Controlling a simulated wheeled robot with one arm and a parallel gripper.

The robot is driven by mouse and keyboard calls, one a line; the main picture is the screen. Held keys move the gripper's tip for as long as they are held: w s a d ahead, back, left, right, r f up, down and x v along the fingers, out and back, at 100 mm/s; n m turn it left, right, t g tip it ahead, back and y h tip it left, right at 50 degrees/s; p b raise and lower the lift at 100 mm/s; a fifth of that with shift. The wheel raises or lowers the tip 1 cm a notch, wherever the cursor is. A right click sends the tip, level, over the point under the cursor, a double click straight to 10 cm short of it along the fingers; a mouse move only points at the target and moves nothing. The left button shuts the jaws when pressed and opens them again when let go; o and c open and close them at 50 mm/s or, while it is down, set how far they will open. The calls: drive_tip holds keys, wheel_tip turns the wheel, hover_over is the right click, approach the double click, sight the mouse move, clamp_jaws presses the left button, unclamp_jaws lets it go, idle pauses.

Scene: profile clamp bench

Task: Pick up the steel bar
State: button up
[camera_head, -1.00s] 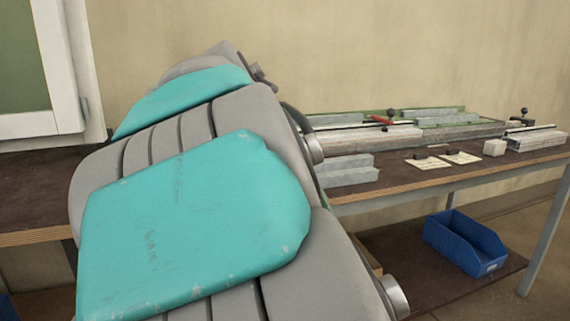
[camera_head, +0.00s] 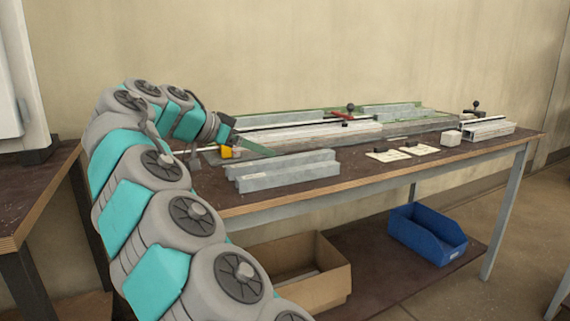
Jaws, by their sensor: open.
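Two grey metal bars lie side by side near the front left edge of the workbench: a front bar (camera_head: 287,176) and a rear bar (camera_head: 280,160). Which one is the steel bar I cannot tell for sure. My gripper (camera_head: 226,141) is at the end of my bent arm, over the left end of the bench. It is small and partly blurred into the green and yellow parts there. It is open, up and left of the two bars and apart from them, with nothing seen in it.
A long clamp fixture (camera_head: 340,131) with a red handle and dark knobs runs along the back. Below are a cardboard box (camera_head: 325,283) and blue bin (camera_head: 428,232).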

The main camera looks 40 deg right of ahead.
sight(283, 158)
drive_tip(key=shift+s+x, duration=0.1)
drive_tip(key=shift+x, duration=1.8)
drive_tip(key=shift+s+x, duration=0.15)
drive_tip(key=shift+x, duration=1.75)
clamp_jaws()
